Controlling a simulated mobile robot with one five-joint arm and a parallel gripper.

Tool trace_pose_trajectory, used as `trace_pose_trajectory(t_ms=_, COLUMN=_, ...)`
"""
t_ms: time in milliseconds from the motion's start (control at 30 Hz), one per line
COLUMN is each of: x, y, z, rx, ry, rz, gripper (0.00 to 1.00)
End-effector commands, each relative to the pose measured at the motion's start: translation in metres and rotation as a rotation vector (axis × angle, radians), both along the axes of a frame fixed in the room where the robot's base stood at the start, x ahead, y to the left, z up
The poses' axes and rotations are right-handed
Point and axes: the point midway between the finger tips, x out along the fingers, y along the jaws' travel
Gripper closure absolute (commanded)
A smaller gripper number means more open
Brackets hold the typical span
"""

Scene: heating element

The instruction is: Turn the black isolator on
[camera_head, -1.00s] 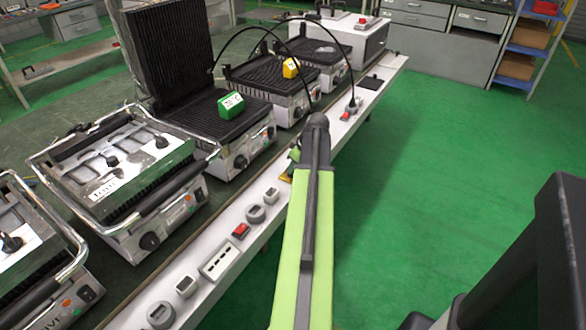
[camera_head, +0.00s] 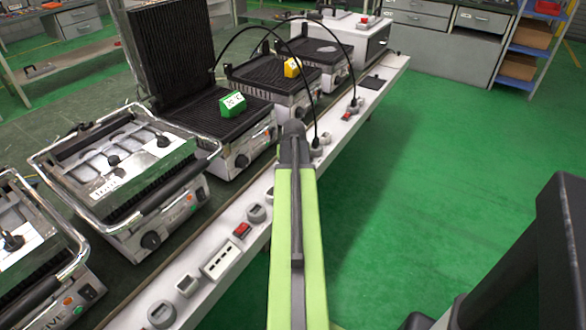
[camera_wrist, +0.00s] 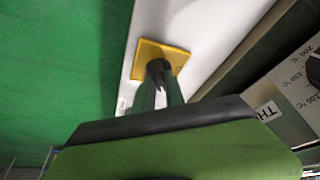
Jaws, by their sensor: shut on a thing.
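In the wrist view a black isolator knob (camera_wrist: 157,69) stands on a yellow square plate (camera_wrist: 177,57), which is fixed to the white bench strip (camera_wrist: 205,40). My gripper (camera_wrist: 160,90) is at the knob, its fingers closed around it. The fingers cover part of the knob, so its exact turn angle cannot be read. In the head view my arm (camera_head: 295,215) reaches over the bench edge and hides the isolator and the fingertips.
A green block (camera_head: 232,104) and a yellow block (camera_head: 291,67) lie on further grills. Black cables arch beyond my arm. Green floor (camera_head: 430,150) is free at right.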

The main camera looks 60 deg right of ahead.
Motion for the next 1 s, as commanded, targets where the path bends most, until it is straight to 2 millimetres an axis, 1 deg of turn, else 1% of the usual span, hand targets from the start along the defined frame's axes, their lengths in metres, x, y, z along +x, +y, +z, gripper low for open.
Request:
trace_pose_trajectory(t_ms=200, x=0.002, y=0.0009, z=-0.0001, rx=0.001, ry=0.001, rz=-0.197, gripper=1.0)
trace_pose_trajectory(t_ms=500, x=0.0029, y=0.0008, z=-0.0001, rx=0.001, ry=0.001, rz=-0.425, gripper=1.0)
trace_pose_trajectory(t_ms=700, x=0.0037, y=0.0009, z=0.0, rx=0.001, ry=0.0, rz=-0.519, gripper=1.0)
trace_pose_trajectory(t_ms=1000, x=0.0032, y=0.0009, z=-0.0001, rx=0.002, ry=0.0, rz=-0.579, gripper=1.0)
